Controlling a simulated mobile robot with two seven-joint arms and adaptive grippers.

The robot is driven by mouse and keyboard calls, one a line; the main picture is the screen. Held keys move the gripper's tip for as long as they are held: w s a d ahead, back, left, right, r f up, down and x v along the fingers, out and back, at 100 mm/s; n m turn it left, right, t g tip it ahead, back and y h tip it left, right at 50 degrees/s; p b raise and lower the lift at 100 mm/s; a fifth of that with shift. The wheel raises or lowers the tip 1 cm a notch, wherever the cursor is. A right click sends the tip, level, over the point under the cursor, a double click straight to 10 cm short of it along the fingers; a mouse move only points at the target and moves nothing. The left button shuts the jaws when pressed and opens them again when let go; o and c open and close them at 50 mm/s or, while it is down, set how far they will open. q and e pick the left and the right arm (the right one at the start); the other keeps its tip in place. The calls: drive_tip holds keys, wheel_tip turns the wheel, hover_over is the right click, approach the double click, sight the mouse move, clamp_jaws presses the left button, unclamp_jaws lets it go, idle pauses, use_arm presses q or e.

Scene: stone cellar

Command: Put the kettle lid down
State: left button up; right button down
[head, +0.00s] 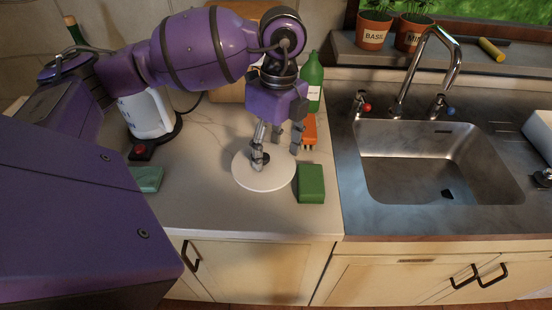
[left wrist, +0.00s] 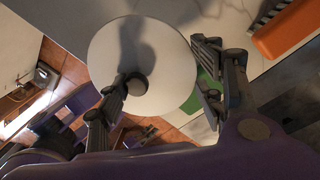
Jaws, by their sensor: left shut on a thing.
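The kettle lid (head: 248,181) is a round white disc with a dark knob, over the front part of the counter beside the green block. It also fills the upper middle of the left wrist view (left wrist: 165,55). I cannot tell whether the lid touches the counter. The white kettle (head: 149,112) stands further back on the left, partly behind my arm. My right gripper does not show.
A green block (head: 311,184) lies just right of the lid, with an orange object (head: 309,131) and a green bottle (head: 313,78) behind. Another green block (head: 147,179) lies left. The sink (head: 435,170) is to the right. Counter (head: 205,195) left of the lid is clear.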

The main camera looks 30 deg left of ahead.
sight(277, 154)
use_arm(q)
drive_tip(key=shift+w+d+f, duration=0.1)
drive_tip(key=shift+w+f, duration=0.25)
drive_tip(key=shift+f, duration=0.05)
wheel_tip(277, 154, down, 3)
drive_tip(key=shift+w+r, duration=0.15)
drive_tip(key=shift+r, duration=0.05)
drive_tip(key=shift+f, duration=0.4)
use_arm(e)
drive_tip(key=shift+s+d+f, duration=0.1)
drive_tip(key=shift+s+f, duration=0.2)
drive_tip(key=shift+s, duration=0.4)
use_arm(q)
drive_tip(key=shift+f, duration=0.65)
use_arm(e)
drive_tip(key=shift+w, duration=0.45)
use_arm(q)
drive_tip(key=o, duration=1.1)
drive_tip(key=shift+f, duration=0.1)
drive_tip(key=shift+c, duration=0.2)
